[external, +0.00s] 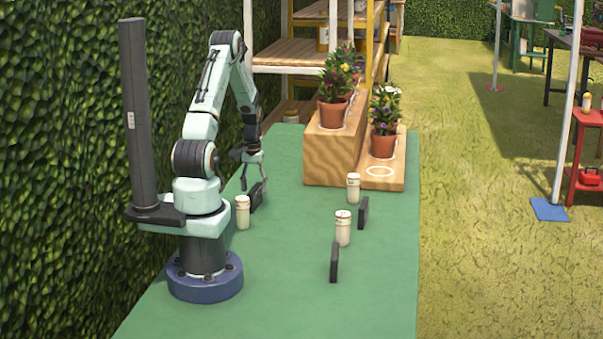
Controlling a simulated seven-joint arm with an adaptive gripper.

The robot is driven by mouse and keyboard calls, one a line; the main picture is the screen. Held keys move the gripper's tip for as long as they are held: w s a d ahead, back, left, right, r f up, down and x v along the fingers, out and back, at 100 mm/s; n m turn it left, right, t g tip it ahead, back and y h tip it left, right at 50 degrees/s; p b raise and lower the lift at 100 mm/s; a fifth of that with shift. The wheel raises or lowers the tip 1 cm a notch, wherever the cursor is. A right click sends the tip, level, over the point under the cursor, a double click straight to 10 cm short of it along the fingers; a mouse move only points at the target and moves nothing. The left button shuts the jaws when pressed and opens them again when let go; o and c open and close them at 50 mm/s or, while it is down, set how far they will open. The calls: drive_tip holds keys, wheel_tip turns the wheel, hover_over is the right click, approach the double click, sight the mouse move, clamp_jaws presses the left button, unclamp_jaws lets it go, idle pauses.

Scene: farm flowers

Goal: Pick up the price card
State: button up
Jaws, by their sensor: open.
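Three dark upright price cards stand on the green table. The left card (256,198) is beside my gripper (254,187); the others are the right card (363,213) and the front card (334,262). My gripper is open and points down, with its fingers close around or just behind the left card. I cannot tell whether they touch it. The faces of the cards are seen nearly edge-on, so any writing is hidden.
Cream jars stand near the cards: a left jar (242,212), a back jar (353,188) and a front jar (342,228). A stepped wooden stand (332,158) holds potted flowers at the back. A hedge (60,150) borders the left. The front table area is clear.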

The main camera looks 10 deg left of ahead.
sight(254, 199)
drive_tip(key=shift+f, duration=2)
clamp_jaws()
